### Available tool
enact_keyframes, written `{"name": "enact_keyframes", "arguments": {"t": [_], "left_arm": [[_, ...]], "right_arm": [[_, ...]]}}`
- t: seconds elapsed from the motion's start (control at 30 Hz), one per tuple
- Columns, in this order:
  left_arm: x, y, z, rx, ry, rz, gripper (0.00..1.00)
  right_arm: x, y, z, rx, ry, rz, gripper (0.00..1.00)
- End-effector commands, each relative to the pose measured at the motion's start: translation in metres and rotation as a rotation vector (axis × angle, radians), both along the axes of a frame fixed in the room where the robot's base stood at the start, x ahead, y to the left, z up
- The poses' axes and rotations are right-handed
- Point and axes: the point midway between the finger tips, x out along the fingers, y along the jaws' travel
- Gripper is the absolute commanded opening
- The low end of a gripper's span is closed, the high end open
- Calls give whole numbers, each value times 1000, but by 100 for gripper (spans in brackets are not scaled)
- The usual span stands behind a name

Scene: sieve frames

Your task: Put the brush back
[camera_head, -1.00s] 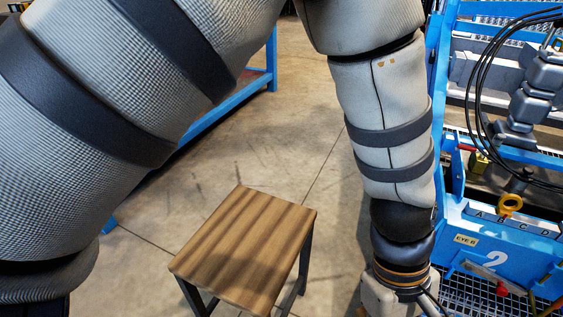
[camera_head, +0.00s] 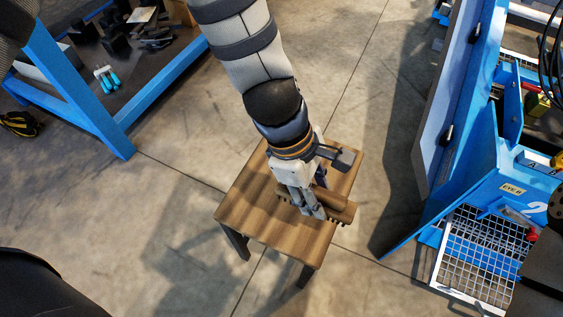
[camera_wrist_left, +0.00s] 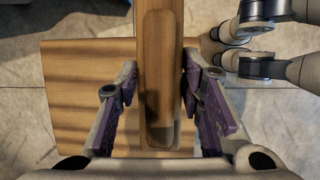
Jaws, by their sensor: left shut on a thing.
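The brush (camera_head: 341,209) has a brown wooden back and short dark bristles. It is at the right front edge of the wooden stool top (camera_head: 245,205). My left gripper (camera_head: 312,207) points down over the stool and is shut on the brush. In the left wrist view the brush (camera_wrist_left: 160,60) runs lengthwise between the two purple-padded fingers (camera_wrist_left: 160,105), with the stool top (camera_wrist_left: 70,100) beneath. I cannot tell whether the brush touches the stool or is just above it. My right gripper is not in view.
A blue frame with a wire-mesh tray (camera_head: 480,255) and an "EYE B" label stands at the right. A blue-legged bench (camera_head: 75,90) with tools is at the upper left. The concrete floor (camera_head: 330,285) around the stool is mostly clear.

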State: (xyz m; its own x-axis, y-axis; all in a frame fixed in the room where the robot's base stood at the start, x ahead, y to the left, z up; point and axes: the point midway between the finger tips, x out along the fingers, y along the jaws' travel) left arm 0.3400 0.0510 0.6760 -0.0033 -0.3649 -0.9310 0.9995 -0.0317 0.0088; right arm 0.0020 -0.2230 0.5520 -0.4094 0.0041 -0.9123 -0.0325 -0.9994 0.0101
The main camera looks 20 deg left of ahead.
Motion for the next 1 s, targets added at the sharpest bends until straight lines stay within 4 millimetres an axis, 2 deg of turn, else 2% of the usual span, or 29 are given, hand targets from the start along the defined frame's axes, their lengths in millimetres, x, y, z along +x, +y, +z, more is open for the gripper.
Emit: {"name": "enact_keyframes", "arguments": {"t": [0.03,0.2,0.3,0.4,0.57,0.77,1.0], "left_arm": [[12,10,-11,1,2,5,9],[55,44,-37,2,3,1,9],[71,58,-63,1,8,1,9],[84,67,-80,1,5,-1,9],[95,74,-92,0,1,-2,9],[97,76,-125,0,4,-1,9],[98,76,-124,0,-1,-2,9]], "right_arm": [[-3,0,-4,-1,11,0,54],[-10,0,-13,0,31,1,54],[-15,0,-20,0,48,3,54],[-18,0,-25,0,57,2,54],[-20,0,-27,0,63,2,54],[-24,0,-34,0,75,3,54],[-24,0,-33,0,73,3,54]]}}
